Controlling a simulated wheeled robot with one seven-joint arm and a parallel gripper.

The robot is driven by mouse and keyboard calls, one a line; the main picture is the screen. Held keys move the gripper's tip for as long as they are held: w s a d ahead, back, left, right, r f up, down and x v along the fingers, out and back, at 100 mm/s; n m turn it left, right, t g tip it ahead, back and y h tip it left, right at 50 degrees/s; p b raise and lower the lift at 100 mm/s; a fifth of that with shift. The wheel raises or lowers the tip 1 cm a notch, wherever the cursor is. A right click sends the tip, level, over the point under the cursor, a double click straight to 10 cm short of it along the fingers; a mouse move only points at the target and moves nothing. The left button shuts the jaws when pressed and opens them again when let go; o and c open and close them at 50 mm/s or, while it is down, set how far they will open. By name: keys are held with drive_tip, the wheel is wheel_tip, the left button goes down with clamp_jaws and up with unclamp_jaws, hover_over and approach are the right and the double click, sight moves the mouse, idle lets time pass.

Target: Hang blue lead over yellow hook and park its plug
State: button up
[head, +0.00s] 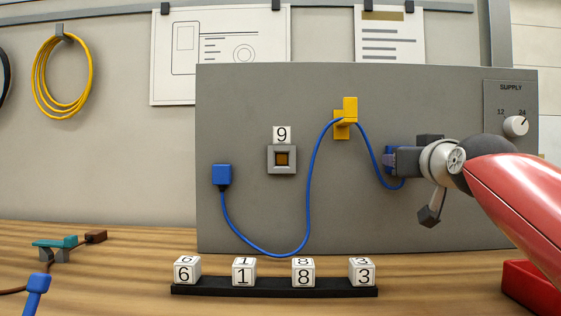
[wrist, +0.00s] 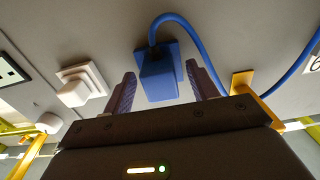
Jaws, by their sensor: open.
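The blue lead (head: 310,180) runs from a blue block (head: 222,175) at the panel's left, sags near the bench, then rises over the yellow hook (head: 346,112). It lies on the hook and drops right to the plug by my gripper (head: 402,161). In the wrist view the blue plug (wrist: 158,78) stands on a blue square mount on the panel and appears seated in it. My open gripper (wrist: 162,86) has one finger on each side of the plug, with gaps visible. The yellow hook also shows in the wrist view (wrist: 242,80). In the head view my gripper mostly hides the plug.
A grey square fixture (head: 282,160) sits under a "9" label. A supply knob (head: 515,126) is at the panel's right. Numbered cubes stand on a black rail (head: 275,289) in front. A red bin (head: 530,285) is at lower right, and a teal tool (head: 55,243) at left.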

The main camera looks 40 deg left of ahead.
drive_tip(key=b+v, duration=0.2)
drive_tip(key=v, duration=0.5)
drive_tip(key=shift+s+d, duration=0.25)
drive_tip(key=shift+s, duration=0.05)
